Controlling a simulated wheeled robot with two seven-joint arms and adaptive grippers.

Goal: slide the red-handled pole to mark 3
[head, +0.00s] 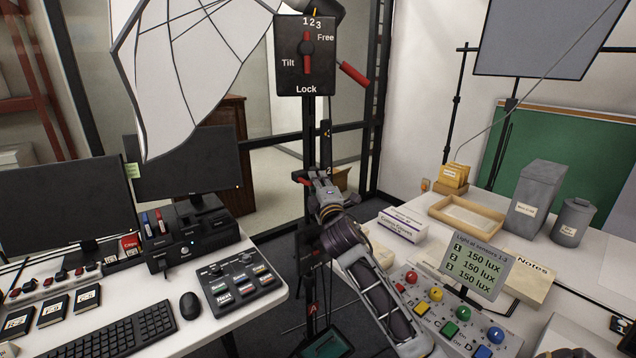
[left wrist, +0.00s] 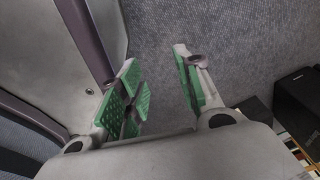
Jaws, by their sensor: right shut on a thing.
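The red-handled pole (head: 309,130) stands upright in the middle of the head view, with a white umbrella (head: 195,60) and a black sign reading 1 2 3, Free, Tilt and Lock (head: 306,84) at its top. A dark scale plate (head: 326,138) beside it shows a 2 near my right gripper. My right gripper (head: 313,182) is shut at the pole on the red handle (head: 301,179), which it partly covers. Marks 1 and 3 on the plate cannot be made out. My left gripper (left wrist: 158,82) is open and empty in the left wrist view, above grey carpet.
A left desk holds monitors (head: 62,205), a keyboard (head: 125,332) and a control panel (head: 240,280). A right table holds a coloured-button panel (head: 450,325), a lux display (head: 477,264), a wooden tray (head: 437,208) and grey containers (head: 537,195). Another red handle (head: 354,75) juts out beside the sign.

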